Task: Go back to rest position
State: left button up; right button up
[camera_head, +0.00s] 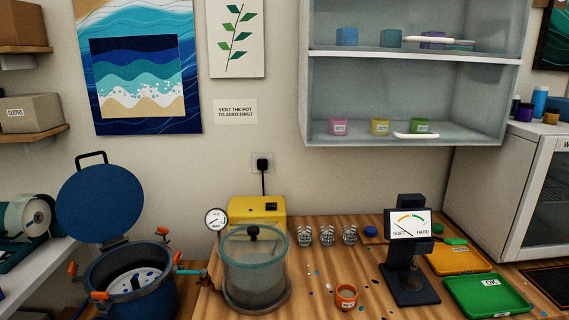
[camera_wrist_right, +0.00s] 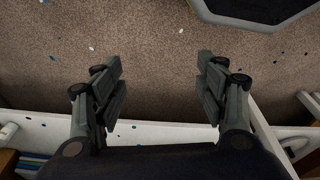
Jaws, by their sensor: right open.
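My right gripper (camera_wrist_right: 160,85) shows in the right wrist view with its two fingers wide apart and nothing between them. It hangs over a brown speckled floor (camera_wrist_right: 150,50) with a white edge below. Neither gripper shows in the head view, and my left gripper is in no view.
On the wooden bench stand a clear chamber (camera_head: 254,275), a yellow pump (camera_head: 258,208), an orange cup (camera_head: 346,297), a hardness gauge (camera_head: 408,260) and a green tray (camera_head: 487,296). A blue pot (camera_head: 135,295) with its lid raised is at left. A dark-topped object (camera_wrist_right: 255,8) lies at upper right.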

jog(key=s+d+f+g, duration=0.1)
jog(key=s+d+f, duration=0.1)
jog(key=s+f, duration=0.9)
jog(key=shift+s+d, duration=0.2)
jog(key=shift+s, duration=1.05)
